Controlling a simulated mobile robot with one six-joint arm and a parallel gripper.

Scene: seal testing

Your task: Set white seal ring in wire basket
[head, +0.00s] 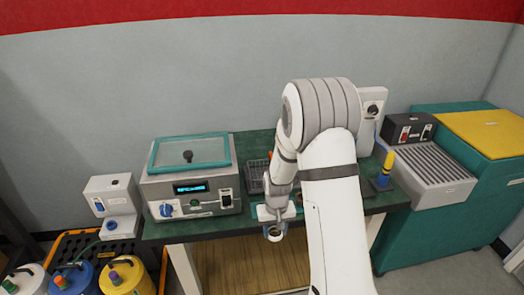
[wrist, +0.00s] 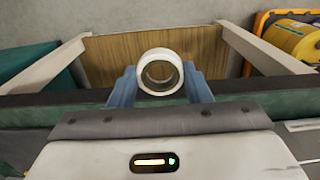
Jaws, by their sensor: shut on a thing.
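The white seal ring (wrist: 160,92) is held between the two blue fingers of my gripper (wrist: 160,85) in the wrist view, with its hole facing the camera. In the head view my gripper (head: 275,224) is at the front edge of the green bench, and the ring shows small at its tip. The wire basket (head: 254,177) is dark grey and stands on the bench behind my gripper, partly hidden by my arm. It does not show in the wrist view.
A grey test machine (head: 190,190) with a teal-framed lid stands left of the basket. A yellow-topped post on a blue base (head: 383,175) stands on the right of the green bench (head: 160,231). A grey ribbed unit (head: 432,172) is farther right. Several cans sit at lower left.

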